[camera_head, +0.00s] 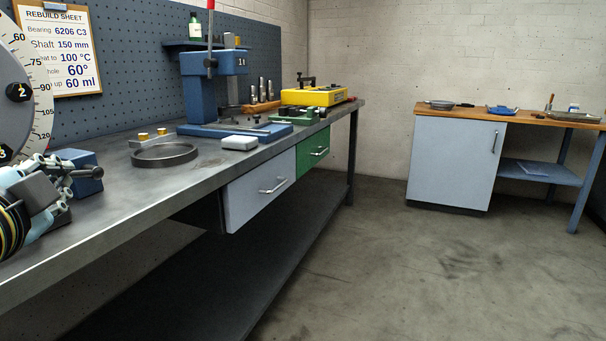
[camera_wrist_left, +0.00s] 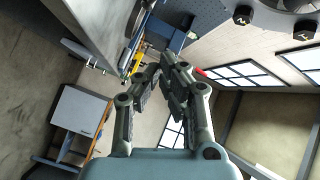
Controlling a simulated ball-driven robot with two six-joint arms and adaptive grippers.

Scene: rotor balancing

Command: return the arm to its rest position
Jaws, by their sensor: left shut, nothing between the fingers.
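My left gripper (camera_head: 58,174) is at the left edge of the head view, over the near part of the grey workbench (camera_head: 110,205). It is close to a large dial (camera_head: 40,88) with degree numbers and in front of a small blue block (camera_head: 88,184). In the left wrist view the two jointed fingers of my left gripper (camera_wrist_left: 163,80) come together at their tips, with nothing held between them. The wrist view is strongly tilted, with the bench and windows beyond the fingers. My right gripper is not in view.
A white cabinet (camera_head: 452,163) stands at the far right. The floor between is clear.

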